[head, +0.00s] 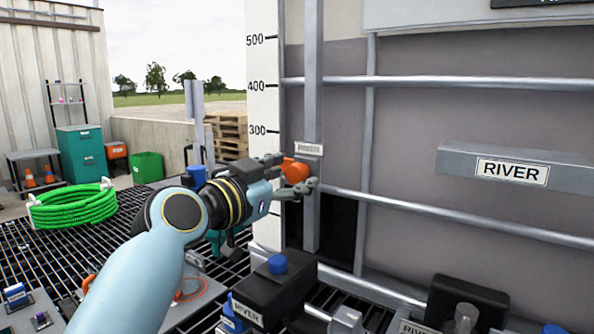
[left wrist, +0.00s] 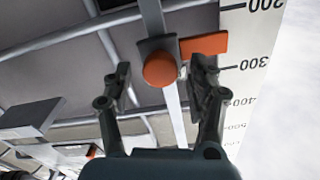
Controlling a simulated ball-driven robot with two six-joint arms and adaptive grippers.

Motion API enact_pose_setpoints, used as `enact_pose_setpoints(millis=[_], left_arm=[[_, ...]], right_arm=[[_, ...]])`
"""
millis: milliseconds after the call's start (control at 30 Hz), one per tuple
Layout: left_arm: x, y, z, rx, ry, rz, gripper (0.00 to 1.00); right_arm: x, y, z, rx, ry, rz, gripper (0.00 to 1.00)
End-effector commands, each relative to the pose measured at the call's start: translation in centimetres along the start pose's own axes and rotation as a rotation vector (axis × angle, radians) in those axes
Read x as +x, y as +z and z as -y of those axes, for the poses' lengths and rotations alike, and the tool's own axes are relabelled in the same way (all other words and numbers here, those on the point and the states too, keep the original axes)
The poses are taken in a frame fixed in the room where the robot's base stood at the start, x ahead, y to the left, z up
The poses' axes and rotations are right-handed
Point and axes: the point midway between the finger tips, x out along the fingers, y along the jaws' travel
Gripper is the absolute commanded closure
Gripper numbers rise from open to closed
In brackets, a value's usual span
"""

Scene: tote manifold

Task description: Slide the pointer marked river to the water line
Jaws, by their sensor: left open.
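The orange pointer (head: 295,171) sits on a vertical grey rail (head: 313,80) beside a white scale (head: 263,60) marked 500, 400 and 300. A small plate above its knob is too small to read surely. In the left wrist view, its round knob (left wrist: 162,70) and flat orange tip (left wrist: 204,44) show; the tip points at the scale between 200 and 300. My left gripper (head: 290,175) is open, its fingers on either side of the knob with gaps in the wrist view. The tank wall (head: 420,130) turns from darker to lighter near its top, well above the pointer. My right gripper is out of view.
A bar labelled RIVER (head: 515,168) crosses the tank at right, among grey cage tubes. Below stands a black block (head: 275,290) with a blue knob and RIVER label. A green hose coil (head: 72,206) lies on the grating at left.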

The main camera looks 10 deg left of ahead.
Motion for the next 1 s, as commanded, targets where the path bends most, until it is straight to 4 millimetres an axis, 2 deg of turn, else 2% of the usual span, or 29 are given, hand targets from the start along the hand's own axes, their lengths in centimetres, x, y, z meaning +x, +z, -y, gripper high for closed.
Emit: enact_pose_setpoints(millis=[100, 200, 500, 933, 1000], left_arm=[[1.5, 0.0, 0.0, 0.000, 0.000, 0.001, 0.42], [2.1, 0.0, 0.0, 0.000, 0.000, 0.001, 0.42], [2.2, 0.1, 0.0, 0.001, 0.000, 0.001, 0.43], [2.2, 0.1, 0.0, 0.000, 0.000, 0.001, 0.99], [2.2, 0.1, 0.0, 0.000, 0.000, 0.001, 1.00]], right_arm=[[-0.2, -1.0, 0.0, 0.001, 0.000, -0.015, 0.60], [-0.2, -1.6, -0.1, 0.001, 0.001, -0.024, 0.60], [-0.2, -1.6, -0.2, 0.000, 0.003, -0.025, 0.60], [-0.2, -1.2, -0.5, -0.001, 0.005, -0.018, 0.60], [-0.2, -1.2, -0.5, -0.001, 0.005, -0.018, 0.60]])
